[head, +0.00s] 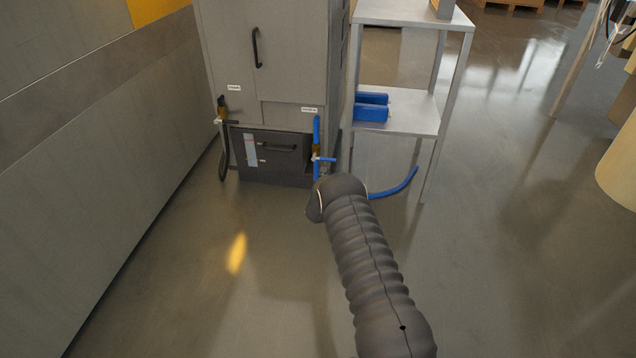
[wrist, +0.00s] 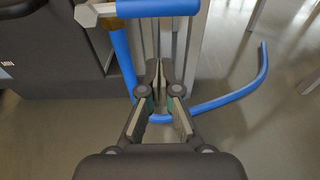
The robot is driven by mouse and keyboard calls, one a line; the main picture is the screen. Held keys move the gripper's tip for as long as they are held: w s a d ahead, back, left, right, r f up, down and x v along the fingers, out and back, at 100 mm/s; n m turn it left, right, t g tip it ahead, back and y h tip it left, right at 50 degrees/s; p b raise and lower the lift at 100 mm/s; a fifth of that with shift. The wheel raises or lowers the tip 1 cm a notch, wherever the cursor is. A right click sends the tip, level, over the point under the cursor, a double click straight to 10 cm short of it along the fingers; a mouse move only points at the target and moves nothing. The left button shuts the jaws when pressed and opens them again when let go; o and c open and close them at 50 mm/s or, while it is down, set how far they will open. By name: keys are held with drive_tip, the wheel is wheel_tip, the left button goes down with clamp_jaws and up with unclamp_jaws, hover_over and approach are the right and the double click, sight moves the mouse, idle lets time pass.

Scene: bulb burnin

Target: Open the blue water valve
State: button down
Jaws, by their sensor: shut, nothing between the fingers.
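The blue water valve (head: 316,152) is at the lower right front of the grey cabinet, with a blue pipe above it. Its blue lever (head: 326,159) sticks out sideways to the right, across the pipe line. In the wrist view the lever (wrist: 160,8) runs along the top edge from a pale metal hex end, and the blue hose (wrist: 122,55) drops below it. My gripper (wrist: 164,66) is shut and empty, its tips a little below the lever in that picture. Whether they touch anything is unclear. In the head view my arm hides the gripper.
A dark-handled valve (head: 222,120) with a black hose is at the cabinet's (head: 272,60) left. A metal shelf table (head: 400,112) with blue bins (head: 371,112) stands to the right. The blue hose's loose part (head: 395,187) lies near its leg. The floor in front is clear.

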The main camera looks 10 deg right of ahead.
drive_tip(key=shift+w+d+r, duration=0.1)
drive_tip(key=shift+w+r, duration=0.15)
drive_tip(key=shift+r, duration=0.35)
drive_tip(key=shift+w+d+r, duration=0.1)
drive_tip(key=shift+w+r, duration=0.2)
drive_tip(key=shift+r, duration=0.3)
drive_tip(key=shift+w+d+r, duration=0.1)
drive_tip(key=shift+w+r, duration=0.15)
drive_tip(key=shift+r, duration=0.35)
